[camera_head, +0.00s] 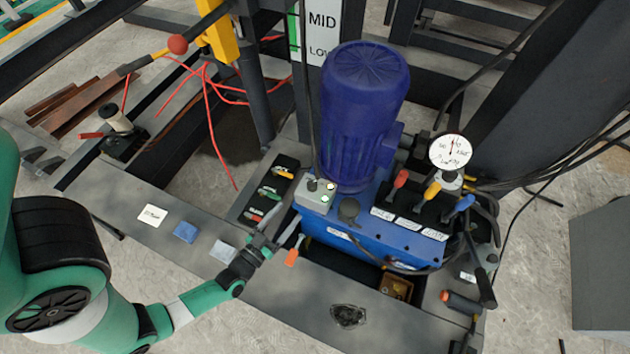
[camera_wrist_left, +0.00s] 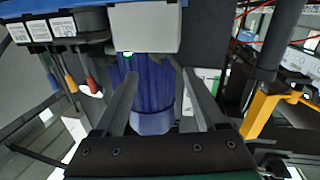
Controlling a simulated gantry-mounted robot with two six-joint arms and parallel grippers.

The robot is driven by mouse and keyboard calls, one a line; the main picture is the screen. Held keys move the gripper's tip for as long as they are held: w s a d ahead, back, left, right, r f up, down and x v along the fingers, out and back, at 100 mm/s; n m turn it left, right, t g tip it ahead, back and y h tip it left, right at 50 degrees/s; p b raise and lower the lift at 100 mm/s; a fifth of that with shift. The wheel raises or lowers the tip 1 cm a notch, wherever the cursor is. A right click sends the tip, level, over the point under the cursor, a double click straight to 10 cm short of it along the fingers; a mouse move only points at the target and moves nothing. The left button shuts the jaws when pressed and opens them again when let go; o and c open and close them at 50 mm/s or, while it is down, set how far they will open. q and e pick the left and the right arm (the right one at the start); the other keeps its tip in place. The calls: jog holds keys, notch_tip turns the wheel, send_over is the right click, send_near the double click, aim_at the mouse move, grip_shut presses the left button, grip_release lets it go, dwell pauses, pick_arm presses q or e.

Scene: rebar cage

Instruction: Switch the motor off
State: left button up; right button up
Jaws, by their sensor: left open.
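The blue motor (camera_head: 362,115) stands upright on a blue power unit (camera_head: 375,232); it also shows in the left wrist view (camera_wrist_left: 153,90). A small grey control box (camera_head: 315,193) with small round buttons or lamps on top sits at the motor's left foot. The box shows at the top of the left wrist view (camera_wrist_left: 145,28), with a small green spot at its edge. My left gripper (camera_head: 285,224) is open and empty, just in front of and left of the box. Its two fingers are spread in the left wrist view (camera_wrist_left: 160,82). My right gripper is not seen.
Red, yellow and blue levers (camera_head: 432,190) and a dial gauge (camera_head: 450,152) stand right of the motor. An orange-ended handle (camera_head: 292,257) is close beside my left gripper. Red cables (camera_head: 208,90) hang behind.

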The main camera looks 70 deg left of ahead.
aim_at(309, 189)
pick_arm(q)
jog(key=b+x, duration=0.1)
jog(key=x, duration=0.3)
jog(key=b+x, duration=0.1)
jog(key=x, duration=0.3)
jog(key=b+x, duration=0.1)
jog(key=x, duration=0.4)
jog(key=shift+w+d+r+b, duration=0.2)
jog(key=shift+d+r+b, duration=0.05)
jog(key=shift+r+b, duration=0.1)
grip_shut()
